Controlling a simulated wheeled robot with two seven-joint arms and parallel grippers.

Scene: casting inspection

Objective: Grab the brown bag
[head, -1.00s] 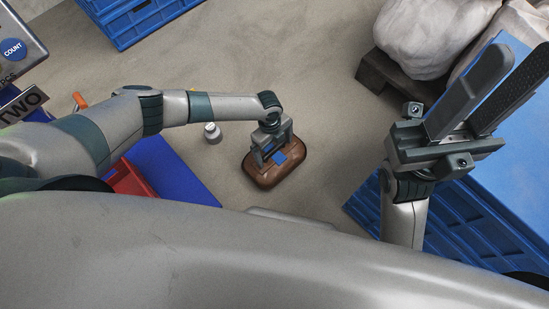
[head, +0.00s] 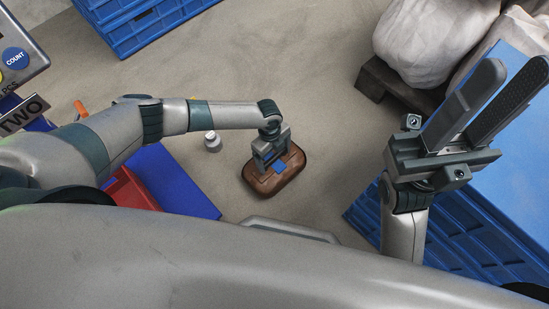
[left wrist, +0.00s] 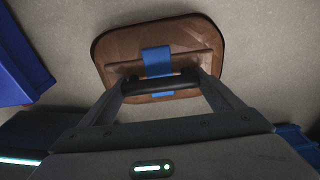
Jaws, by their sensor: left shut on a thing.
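The brown bag (head: 290,177) lies on the floor in the middle of the head view, with a blue patch on top. It also shows in the left wrist view (left wrist: 120,50), where a blue strap crosses it. My left gripper (head: 268,162) reaches down over the bag's top. In the left wrist view its fingers (left wrist: 160,87) meet at a dark, handle-like bar above the bag, and it is shut on the bag. My right gripper (head: 472,108) is open and empty at the right, with its two long fingers apart.
A small white bottle (head: 212,141) stands left of the bag. A red bin (head: 130,190) and a blue flat surface (head: 180,185) are at the left. Blue crates stand at the top left (head: 150,28) and right (head: 440,235). Pale sacks (head: 425,40) rest on a dark pallet (head: 385,85).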

